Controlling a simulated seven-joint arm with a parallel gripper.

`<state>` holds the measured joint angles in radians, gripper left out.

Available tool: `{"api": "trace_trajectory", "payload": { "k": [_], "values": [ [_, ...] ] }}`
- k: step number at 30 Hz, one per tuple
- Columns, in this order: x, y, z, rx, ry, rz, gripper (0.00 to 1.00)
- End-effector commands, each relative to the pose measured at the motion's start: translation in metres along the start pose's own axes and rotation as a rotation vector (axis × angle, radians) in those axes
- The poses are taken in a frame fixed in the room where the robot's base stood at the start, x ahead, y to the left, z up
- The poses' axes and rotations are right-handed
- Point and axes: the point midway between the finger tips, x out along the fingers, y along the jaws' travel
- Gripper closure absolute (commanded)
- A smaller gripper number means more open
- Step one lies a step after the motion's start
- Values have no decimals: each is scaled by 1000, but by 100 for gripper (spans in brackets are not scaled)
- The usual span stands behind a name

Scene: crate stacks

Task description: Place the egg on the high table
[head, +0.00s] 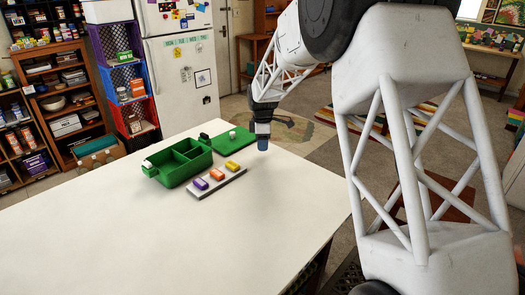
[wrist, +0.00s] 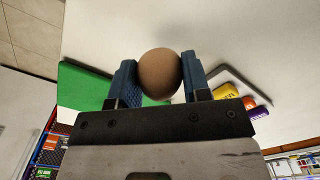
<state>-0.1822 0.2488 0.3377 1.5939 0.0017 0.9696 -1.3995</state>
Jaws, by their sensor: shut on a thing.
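A brown egg (wrist: 159,73) is held between the two blue fingers of my gripper (wrist: 158,80) in the wrist view. In the head view my gripper (head: 263,142) points down over the far right part of a white table (head: 200,235), and I cannot make out the egg there. The white table is the large surface in front of me; the pictures do not show clearly whether it is the high table. The gap between gripper and tabletop is hard to judge.
A green divided box (head: 178,163) stands on the table left of my gripper. Beside it lie a green board (head: 236,144) with a small white object and a grey strip (head: 232,180) with purple, orange and yellow blocks. The table's front and left are clear.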

Motion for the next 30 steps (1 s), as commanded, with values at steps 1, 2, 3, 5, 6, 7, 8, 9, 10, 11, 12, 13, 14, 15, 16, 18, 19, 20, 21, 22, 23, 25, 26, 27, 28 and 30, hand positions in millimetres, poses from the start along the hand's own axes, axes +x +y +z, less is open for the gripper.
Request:
{"api": "trace_trajectory", "payload": {
  "k": [1, 2, 3, 5, 6, 7, 8, 9, 10, 11, 12, 13, 14, 15, 16, 18, 19, 20, 21, 22, 23, 25, 26, 27, 28, 30],
  "values": [
    [0, 0, 0, 0, 0, 0, 80],
    [2, 0, 0, 0, 0, 0, 80],
    [3, 0, 0, 0, 0, -1, 80],
    [8, 0, 0, 0, 0, -1, 80],
    [12, 0, 0, 0, 0, -2, 80],
    [15, 0, 0, 0, 0, -2, 80],
    [18, 0, 0, 0, 0, -2, 80],
    [22, 0, 0, 0, 0, -1, 80],
    [25, 0, 0, 0, 0, 0, 80],
    [27, 0, 0, 0, 0, 0, 80],
    [30, 0, 0, 0, 0, 0, 80],
    [32, 0, 0, 0, 0, 0, 80],
    [33, 0, 0, 0, 0, 0, 80],
    [34, 0, 0, 0, 0, 0, 80],
    [35, 0, 0, 0, 0, 0, 80],
    [35, 0, 0, 0, 0, 0, 80],
    [35, 0, 0, 0, 0, 0, 80],
    [35, 0, 0, 0, 0, 0, 80],
    [35, 0, 0, 0, 0, 0, 80],
    [35, 0, 0, 0, 0, 0, 80],
    [35, 0, 0, 0, 0, 0, 80],
    [36, 0, 0, 0, 0, 0, 80],
    [36, 0, 0, 0, 0, 0, 80],
    [37, 0, 0, 0, 0, 0, 80],
    [38, 0, 0, 0, 0, 0, 80],
    [38, 0, 0, 0, 0, 0, 46]
  ]
}}
